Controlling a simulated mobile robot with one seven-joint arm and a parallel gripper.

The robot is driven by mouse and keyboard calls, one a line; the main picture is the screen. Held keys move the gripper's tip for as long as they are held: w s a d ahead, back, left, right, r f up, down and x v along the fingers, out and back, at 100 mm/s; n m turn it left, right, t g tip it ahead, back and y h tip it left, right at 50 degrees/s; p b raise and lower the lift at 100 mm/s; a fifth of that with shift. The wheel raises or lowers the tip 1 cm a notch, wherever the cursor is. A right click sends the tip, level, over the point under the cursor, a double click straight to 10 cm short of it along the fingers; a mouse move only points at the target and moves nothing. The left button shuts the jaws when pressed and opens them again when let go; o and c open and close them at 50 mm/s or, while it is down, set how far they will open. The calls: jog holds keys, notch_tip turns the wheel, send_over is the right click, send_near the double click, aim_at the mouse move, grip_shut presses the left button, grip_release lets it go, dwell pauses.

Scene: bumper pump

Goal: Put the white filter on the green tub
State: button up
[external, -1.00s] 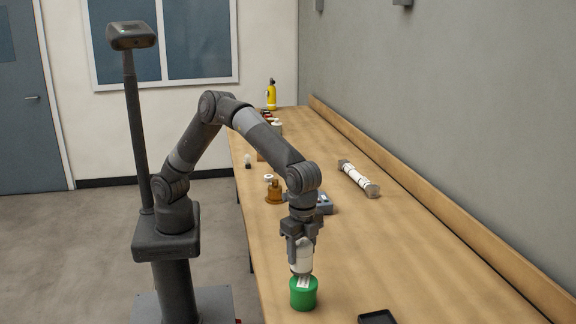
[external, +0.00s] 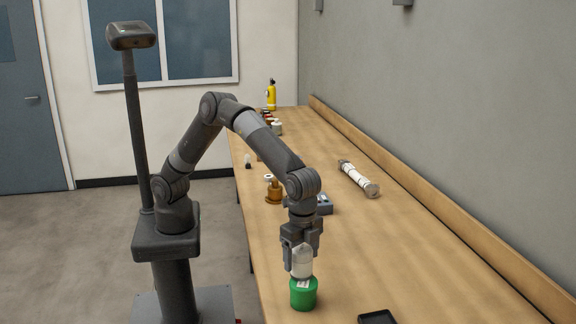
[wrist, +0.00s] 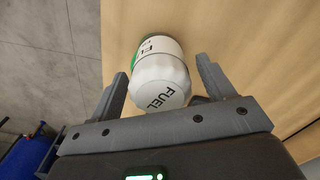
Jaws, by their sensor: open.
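The white filter (external: 302,263) stands on top of the green tub (external: 303,296), roughly upright, near the front of the bench. In the wrist view the filter (wrist: 163,82) shows dark FUEL lettering, and a bit of green (wrist: 135,60) shows beside it. My gripper (external: 301,254) points down over the filter. The exact seating of the filter on the tub is hard to see.
A black tray (external: 377,317) lies right of the tub. Behind my gripper are a brown pot (external: 274,193), a blue-grey box (external: 324,204) and a white cylinder with dark ends (external: 359,178). A yellow bottle (external: 271,95) stands at the far end. The bench right of the tub is mostly clear.

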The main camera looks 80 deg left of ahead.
notch_tip(320, 180, up, 11)
jog(key=shift+r, duration=0.1)
jog(key=shift+a+r, duration=0.1)
jog(key=shift+r, duration=0.5)
jog(key=a+r+n+t, duration=0.2)
jog(key=a+r+n, duration=0.15)
jog(key=a, duration=1.15)
jog(key=a+r+n+t, duration=0.15)
jog(key=a+r, duration=0.25)
jog(key=a, duration=1.1)
jog(key=s+a+f+n+t, duration=0.1)
jog(key=s+a+f+n, duration=0.2)
jog(key=s+a, duration=0.4)
jog(key=s+a+f+n+t, duration=0.1)
jog(key=s+a+f+n, duration=0.3)
jog(key=a, duration=1.1)
jog(key=s+f, duration=0.1)
jog(key=s, duration=0.2)
jog(key=shift+a, duration=0.2)
